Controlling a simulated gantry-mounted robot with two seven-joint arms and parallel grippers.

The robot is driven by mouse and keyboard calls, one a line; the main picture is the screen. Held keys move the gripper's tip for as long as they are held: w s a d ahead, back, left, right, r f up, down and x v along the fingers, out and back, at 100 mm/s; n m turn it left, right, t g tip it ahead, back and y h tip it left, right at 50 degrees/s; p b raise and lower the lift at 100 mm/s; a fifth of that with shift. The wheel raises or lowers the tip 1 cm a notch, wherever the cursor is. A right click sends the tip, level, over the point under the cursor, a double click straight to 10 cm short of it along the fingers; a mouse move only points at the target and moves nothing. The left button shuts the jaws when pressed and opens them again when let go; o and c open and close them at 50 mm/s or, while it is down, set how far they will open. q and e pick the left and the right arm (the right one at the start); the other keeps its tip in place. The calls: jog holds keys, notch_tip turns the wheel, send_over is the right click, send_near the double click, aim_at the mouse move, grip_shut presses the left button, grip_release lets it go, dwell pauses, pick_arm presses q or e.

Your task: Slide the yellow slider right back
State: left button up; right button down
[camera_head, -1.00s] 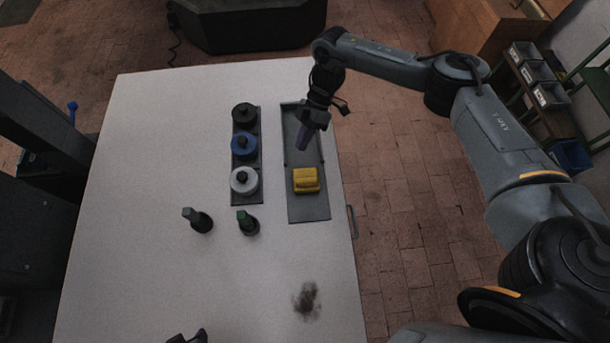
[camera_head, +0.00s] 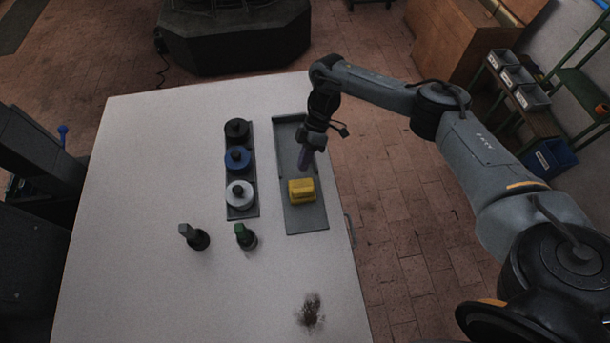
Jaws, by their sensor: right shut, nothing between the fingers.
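The yellow slider (camera_head: 302,190) is a small ridged block. It sits on a long dark grey track (camera_head: 306,222) at the right side of the white table, a little nearer the front end than the back end. My right gripper (camera_head: 305,166) is shut and empty, pointing down over the track just behind the slider. Its fingertips look close to the slider's back edge; I cannot tell whether they touch. My left gripper is out of view.
Left of the track, a dark rack holds black (camera_head: 237,130), blue (camera_head: 238,159) and white (camera_head: 239,194) knobbed discs. Two dark upright pegs, one grey-topped (camera_head: 195,237) and one green-topped (camera_head: 246,236), stand in front. A dark smudge (camera_head: 310,312) marks the table's front. The left of the table is clear.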

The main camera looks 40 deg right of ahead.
aim_at(305, 183)
jog(key=shift+s+a+f+p, duration=0.35)
jog(key=shift+s+a+f, duration=0.15)
jog(key=shift+s+a, duration=0.25)
jog(key=shift+s+a+r+p, duration=0.1)
jog(key=shift+s+a+p, duration=0.3)
jog(key=shift+s, duration=0.1)
jog(key=shift+s+a, duration=0.35)
jog(key=shift+s, duration=0.15)
jog(key=shift+p, duration=0.3)
